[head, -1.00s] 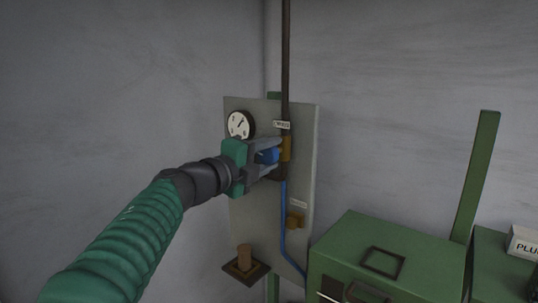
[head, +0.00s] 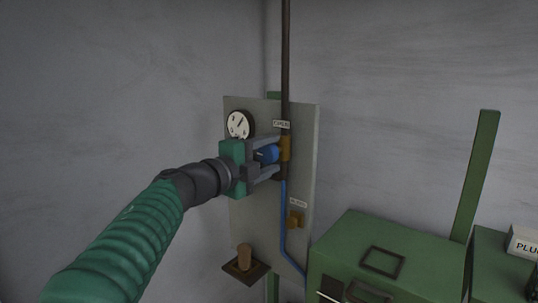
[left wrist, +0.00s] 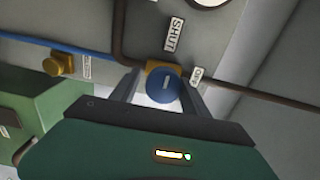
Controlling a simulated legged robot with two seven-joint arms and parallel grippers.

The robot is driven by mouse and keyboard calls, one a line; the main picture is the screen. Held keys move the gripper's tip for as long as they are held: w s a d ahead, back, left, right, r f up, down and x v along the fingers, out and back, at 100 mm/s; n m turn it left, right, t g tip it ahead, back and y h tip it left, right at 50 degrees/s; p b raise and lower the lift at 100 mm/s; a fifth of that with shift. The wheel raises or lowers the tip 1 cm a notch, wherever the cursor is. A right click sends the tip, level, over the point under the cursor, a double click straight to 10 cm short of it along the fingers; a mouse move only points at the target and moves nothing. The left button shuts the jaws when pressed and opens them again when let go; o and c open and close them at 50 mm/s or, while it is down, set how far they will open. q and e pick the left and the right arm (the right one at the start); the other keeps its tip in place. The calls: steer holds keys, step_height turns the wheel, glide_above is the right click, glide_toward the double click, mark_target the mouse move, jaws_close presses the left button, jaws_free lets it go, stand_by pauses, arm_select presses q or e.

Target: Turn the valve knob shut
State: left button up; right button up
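The blue valve knob (head: 267,154) sits on a brass valve body (head: 285,149) on the grey panel. My left gripper (head: 275,156) reaches it from the left, with one finger above and one below the knob. In the left wrist view the round knob (left wrist: 164,86) lies between the two fingers, and gaps show on both sides, so the gripper is open around it. A pale mark on the knob stands about upright in that view. The SHUT label (left wrist: 174,35) is above the knob there, and the OPEN label (left wrist: 196,76) is at its right. My right gripper is out of view.
A round gauge (head: 239,125) is at the panel's upper left. A dark pipe (head: 286,60) runs up and a blue pipe (head: 283,215) runs down from the valve. A small brass fitting (head: 295,219) is lower. A green cabinet (head: 385,250) stands at lower right.

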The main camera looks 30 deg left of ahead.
arm_select(q)
steer(key=shift+o, duration=0.6)
steer(key=shift+w+a, duration=0.1)
steer(key=shift+w, duration=0.05)
steer(key=s+a+b, duration=0.1)
steer(key=s+b, duration=0.9)
steer(key=s, duration=0.6)
steer(key=shift+s+a, duration=0.2)
steer(key=shift+s, duration=0.15)
